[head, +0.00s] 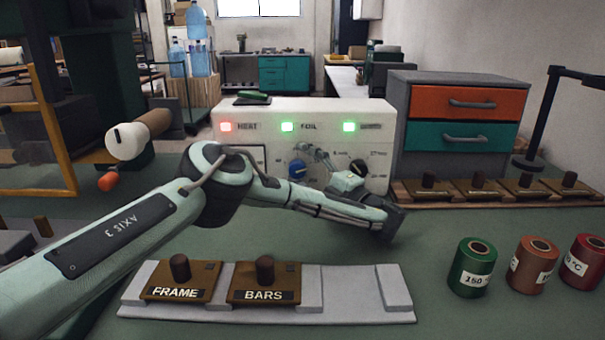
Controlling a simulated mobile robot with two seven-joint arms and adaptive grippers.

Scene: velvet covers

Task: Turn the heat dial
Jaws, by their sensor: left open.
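A white control box (225,155) stands at the back centre. Its front has a red lamp (226,127) labelled HEAT, a green lamp (287,127) labelled FOIL and another green lamp (349,127). Contact with a dial cannot be told. My left arm hides the panel's lower part.
A grey rack (345,303) in front holds the FRAME plate (180,282) and BARS plate (264,283). Green (470,268), copper (533,265) and red (585,262) spools stand at right. A drawer cabinet (400,120) stands right of the box. A green-handled object (252,98) lies on the box.

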